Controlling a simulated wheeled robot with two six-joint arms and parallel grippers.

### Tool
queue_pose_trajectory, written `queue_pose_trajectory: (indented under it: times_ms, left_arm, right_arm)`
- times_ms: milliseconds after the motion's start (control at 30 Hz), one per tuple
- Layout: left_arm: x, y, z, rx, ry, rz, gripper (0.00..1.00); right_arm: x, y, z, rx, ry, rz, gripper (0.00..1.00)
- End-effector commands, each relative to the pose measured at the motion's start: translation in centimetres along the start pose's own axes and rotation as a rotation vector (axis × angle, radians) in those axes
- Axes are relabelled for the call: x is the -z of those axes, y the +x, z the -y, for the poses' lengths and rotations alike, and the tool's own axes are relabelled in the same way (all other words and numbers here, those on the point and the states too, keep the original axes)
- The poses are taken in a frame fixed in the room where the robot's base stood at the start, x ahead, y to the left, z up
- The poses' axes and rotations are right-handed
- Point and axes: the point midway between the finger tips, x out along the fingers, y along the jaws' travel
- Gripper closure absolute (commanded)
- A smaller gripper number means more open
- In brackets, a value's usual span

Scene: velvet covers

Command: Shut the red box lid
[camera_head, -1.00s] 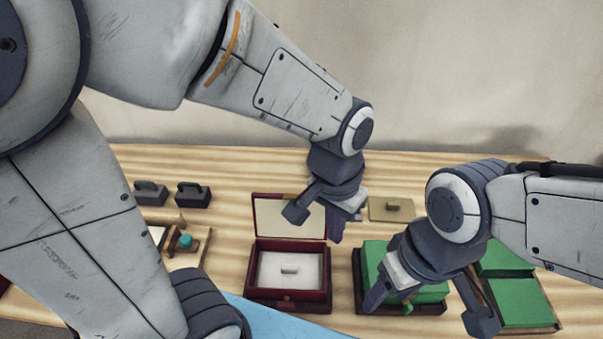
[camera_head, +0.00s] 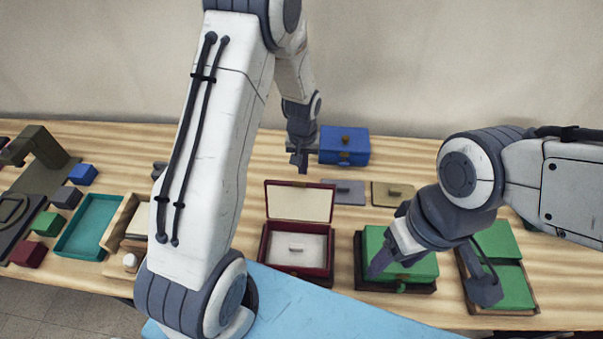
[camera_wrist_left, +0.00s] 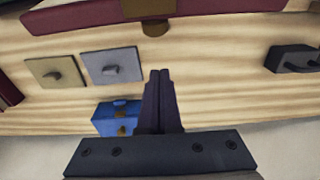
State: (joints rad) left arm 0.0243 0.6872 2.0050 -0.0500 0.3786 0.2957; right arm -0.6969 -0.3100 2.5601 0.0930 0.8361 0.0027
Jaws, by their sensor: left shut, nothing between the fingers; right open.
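The red box (camera_head: 264,255) stands on the table with its lid (camera_head: 298,203) raised at the back edge, pale inner side facing me. My left gripper (camera_head: 303,168) is shut and empty, above and behind the raised lid. In the left wrist view my shut fingertips (camera_wrist_left: 160,76) point toward the lid's dark red edge (camera_wrist_left: 110,15) with a brass tab (camera_wrist_left: 155,27), with bare table between them in the picture. My right gripper (camera_head: 431,283) is open over the green box (camera_head: 415,268).
A blue box (camera_head: 345,145) stands close to my left gripper; it also shows in the left wrist view (camera_wrist_left: 112,112). A grey plate (camera_head: 345,190) and a tan plate (camera_head: 392,192) lie right of the lid. A teal tray (camera_head: 85,232) and small blocks lie left.

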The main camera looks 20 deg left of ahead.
Motion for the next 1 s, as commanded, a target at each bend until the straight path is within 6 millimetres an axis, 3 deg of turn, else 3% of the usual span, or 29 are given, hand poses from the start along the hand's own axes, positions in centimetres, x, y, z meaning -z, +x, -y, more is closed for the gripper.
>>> queue_pose_trajectory:
  times_ms: [67,100,367,800,1000]
  left_arm:
    - [-0.2,1.3,0.1,0.001,0.001,0.004,1.00]
    - [-1.0,0.2,0.0,0.001,0.003,0.002,1.00]
    - [-3.5,-0.3,0.0,0.000,0.001,0.000,1.00]
    - [-3.8,-0.2,-0.1,-0.001,0.002,-0.003,1.00]
    - [-4.0,-0.1,-0.9,-0.002,0.017,-0.027,1.00]
  right_arm:
    - [0.0,-0.7,0.1,0.000,0.000,0.000,0.38]
    - [0.1,-1.4,0.1,0.000,0.000,0.000,0.38]
    - [0.1,-2.5,0.2,0.000,-0.003,0.000,0.38]
    - [0.1,-2.4,0.2,0.000,-0.003,0.000,0.38]
    - [0.1,-0.9,0.1,0.000,-0.001,0.000,0.38]
